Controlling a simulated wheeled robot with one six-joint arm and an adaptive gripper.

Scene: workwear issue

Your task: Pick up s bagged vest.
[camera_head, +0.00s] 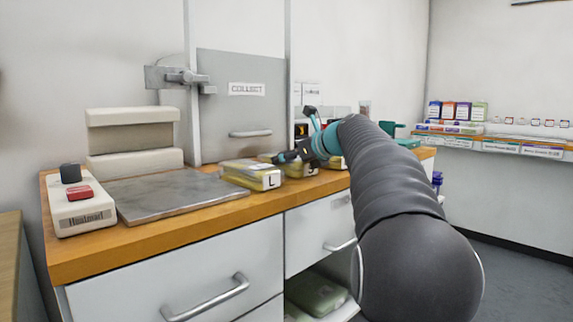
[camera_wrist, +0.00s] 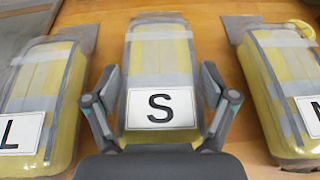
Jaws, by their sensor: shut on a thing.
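The bagged vest marked S (camera_wrist: 160,62) lies in the middle of the wrist view, a yellow folded vest in a clear bag with grey bands and a white label. My gripper (camera_wrist: 160,108) is shut on it, one finger against each long side near the label. In the head view my gripper (camera_head: 298,152) is at the counter, partly hidden by my arm. The bagged vest marked L (camera_wrist: 38,100) lies to the left, apart from the fingers; it also shows in the head view (camera_head: 250,173). Another bagged vest (camera_wrist: 283,85), its label cut off, lies to the right.
The wooden counter (camera_head: 160,238) carries a grey metal plate (camera_head: 165,192) and a white box with a red button (camera_head: 80,206) at left. A grey hatch marked COLLECT (camera_head: 243,110) stands behind. Narrow strips of bare wood separate the vests.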

